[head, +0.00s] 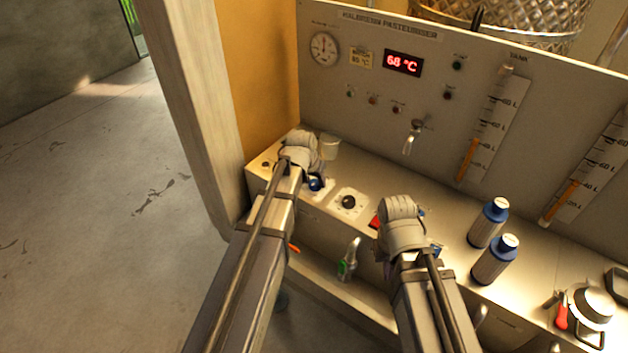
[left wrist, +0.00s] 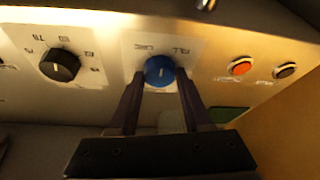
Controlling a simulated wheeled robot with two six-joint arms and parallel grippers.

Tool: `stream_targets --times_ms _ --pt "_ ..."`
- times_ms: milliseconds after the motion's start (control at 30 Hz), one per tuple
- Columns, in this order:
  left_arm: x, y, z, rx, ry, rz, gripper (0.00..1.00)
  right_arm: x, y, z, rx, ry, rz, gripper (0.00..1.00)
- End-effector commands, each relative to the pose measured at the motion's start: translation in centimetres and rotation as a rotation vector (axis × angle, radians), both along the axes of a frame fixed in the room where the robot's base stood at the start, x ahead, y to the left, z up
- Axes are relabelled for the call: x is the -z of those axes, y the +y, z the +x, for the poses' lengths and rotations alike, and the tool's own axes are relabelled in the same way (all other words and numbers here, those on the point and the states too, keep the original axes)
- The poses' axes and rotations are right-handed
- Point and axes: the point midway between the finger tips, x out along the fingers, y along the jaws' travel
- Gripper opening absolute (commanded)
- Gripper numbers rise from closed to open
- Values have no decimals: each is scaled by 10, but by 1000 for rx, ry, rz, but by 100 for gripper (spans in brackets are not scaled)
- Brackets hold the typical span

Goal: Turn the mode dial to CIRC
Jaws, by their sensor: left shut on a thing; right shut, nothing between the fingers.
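The blue dial (left wrist: 160,71) sits on a pale label plate in the left wrist view, with a short white pointer mark on its face. The label words beside it appear upside down and are small; one looks like CIRC. In the head view the blue dial (head: 316,184) shows just beside my left wrist. My left gripper (left wrist: 158,90) is shut on the dial, one dark finger on each side. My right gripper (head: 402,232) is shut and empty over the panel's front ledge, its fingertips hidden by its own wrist.
A black numbered dial (left wrist: 60,65) is beside the blue dial, also seen in the head view (head: 348,202). An orange button (left wrist: 240,66) and a dark button (left wrist: 285,70) are on the other side. A red display (head: 403,63) reads 68 °C.

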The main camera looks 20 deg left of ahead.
Motion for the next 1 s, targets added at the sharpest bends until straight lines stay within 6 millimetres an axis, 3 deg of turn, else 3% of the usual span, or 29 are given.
stream_targets --times_ms 500,1000 --pt "0 -3 0 -415 3 1 0 0 0 0 0 0 0 0" --pt "0 -4 0 -573 4 0 0 0 0 0 0 0 0 0"
